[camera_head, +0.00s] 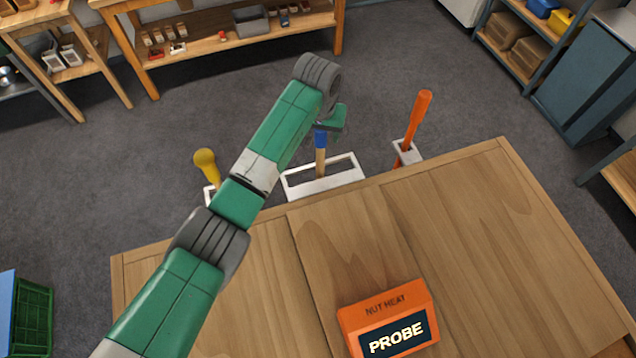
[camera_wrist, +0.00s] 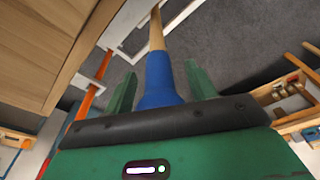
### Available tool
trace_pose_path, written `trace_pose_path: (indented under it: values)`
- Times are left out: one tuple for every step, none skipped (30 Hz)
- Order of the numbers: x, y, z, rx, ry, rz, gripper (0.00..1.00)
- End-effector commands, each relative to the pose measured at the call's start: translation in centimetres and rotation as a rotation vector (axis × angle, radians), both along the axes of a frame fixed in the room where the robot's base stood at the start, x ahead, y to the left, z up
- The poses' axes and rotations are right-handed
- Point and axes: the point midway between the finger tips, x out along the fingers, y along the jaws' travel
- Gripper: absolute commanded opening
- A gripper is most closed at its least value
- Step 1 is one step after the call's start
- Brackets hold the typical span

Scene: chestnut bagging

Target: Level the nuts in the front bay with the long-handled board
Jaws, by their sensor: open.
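A long wooden handle with a blue grip (camera_head: 321,140) stands in a white rack (camera_head: 345,178) at the far edge of the wooden table. Its lower end is hidden, so I cannot see a board on it. My gripper (camera_head: 326,127) is at the top of this handle. In the wrist view, the blue grip (camera_wrist: 160,82) lies between the two green fingers of my gripper (camera_wrist: 158,84), with a visible gap on each side. The fingers are open. The nuts and the front bay are not in view.
The wooden table (camera_head: 480,230) carries an orange box (camera_head: 385,310) labelled NUT HEAT PROBE. An orange handle (camera_head: 415,125) stands in a holder right of the rack, and a yellow-knobbed tool (camera_head: 205,160) stands left of it. A green crate (camera_head: 33,315) is at lower left.

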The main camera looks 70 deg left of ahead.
Motion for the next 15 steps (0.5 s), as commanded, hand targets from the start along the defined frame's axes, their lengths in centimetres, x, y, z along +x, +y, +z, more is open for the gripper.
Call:
trace_pose_path:
  values:
    - [-0.23,-0.64,-1.52,-0.018,0.016,-0.003,0.56]
    - [-0.24,-0.67,-1.6,-0.019,0.016,-0.003,0.56]
    - [-0.26,-0.72,-1.68,-0.02,0.017,-0.003,0.56]
    - [-0.26,-0.74,-1.71,-0.021,0.018,-0.003,0.56]
    - [-0.25,-0.75,-1.73,-0.021,0.018,-0.004,0.56]
    - [-0.23,-0.77,-1.75,-0.02,0.018,-0.003,0.56]
    - [-0.23,-0.78,-1.78,-0.02,0.019,-0.004,0.54]
    - [-0.22,-0.79,-1.8,-0.021,0.019,-0.004,0.48]
    - [-0.21,-0.81,-1.82,-0.021,0.019,-0.004,0.41]
    - [-0.21,-0.82,-1.83,-0.021,0.019,-0.004,0.35]
    - [-0.21,-0.82,-1.84,-0.021,0.019,-0.005,0.29]
    - [-0.19,-0.84,-1.86,-0.021,0.019,-0.005,0.21]
    - [-0.19,-0.84,-1.87,-0.021,0.019,-0.005,0.15]
    - [-0.17,-0.82,-1.82,-0.02,0.019,-0.005,0.14]
    - [-0.16,-0.84,-1.68,-0.02,0.019,-0.006,0.14]
